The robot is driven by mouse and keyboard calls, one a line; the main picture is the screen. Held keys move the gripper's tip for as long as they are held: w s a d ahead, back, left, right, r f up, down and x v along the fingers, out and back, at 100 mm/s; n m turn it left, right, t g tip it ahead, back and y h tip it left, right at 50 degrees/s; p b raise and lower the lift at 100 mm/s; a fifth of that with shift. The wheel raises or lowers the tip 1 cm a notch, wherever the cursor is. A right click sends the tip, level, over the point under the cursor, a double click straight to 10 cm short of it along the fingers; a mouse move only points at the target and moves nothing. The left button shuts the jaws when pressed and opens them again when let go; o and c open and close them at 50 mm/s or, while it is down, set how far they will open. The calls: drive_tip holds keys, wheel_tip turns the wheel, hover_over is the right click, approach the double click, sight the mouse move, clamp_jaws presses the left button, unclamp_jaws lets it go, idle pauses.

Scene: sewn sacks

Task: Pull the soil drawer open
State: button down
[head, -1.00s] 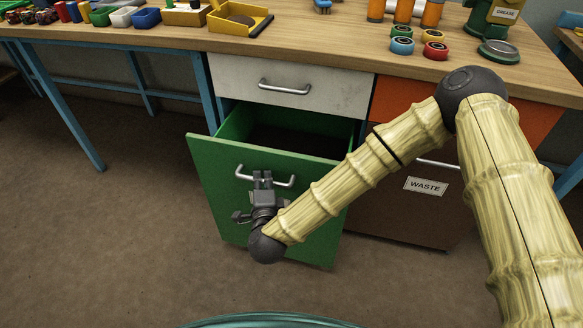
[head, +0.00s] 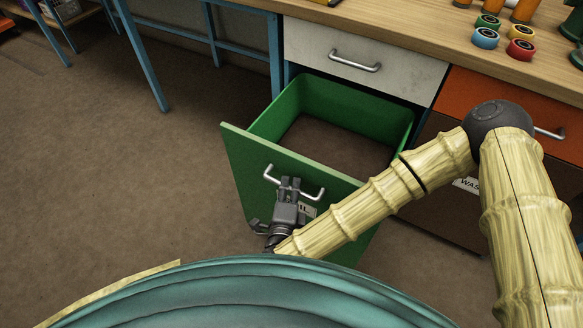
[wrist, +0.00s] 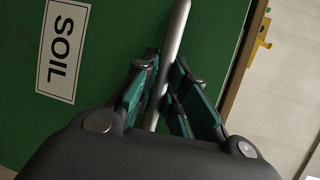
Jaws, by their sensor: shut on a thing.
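The soil drawer (head: 255,165) is a green drawer under the bench, pulled well out in the head view, and its brown inside shows from above. Its front bears a silver bar handle (head: 316,195) and a label, partly hidden by my gripper; in the wrist view the label (wrist: 62,50) reads SOIL. My gripper (head: 289,183) is at the handle, in front of the drawer face. In the wrist view its teal-padded fingers (wrist: 164,92) are shut on the handle bar (wrist: 174,45), one on each side.
A white drawer (head: 330,60) above is shut. An orange drawer (head: 480,90) and a brown front with a partly hidden label (head: 468,184) are to the right. Coloured rings stand on the wooden bench top (head: 430,30). Brown floor (head: 110,190) lies clear at left.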

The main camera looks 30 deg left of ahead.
drive_tip(key=c, duration=1.7)
unclamp_jaws()
drive_tip(key=shift+v, duration=3.65)
drive_tip(key=shift+s, duration=0.1)
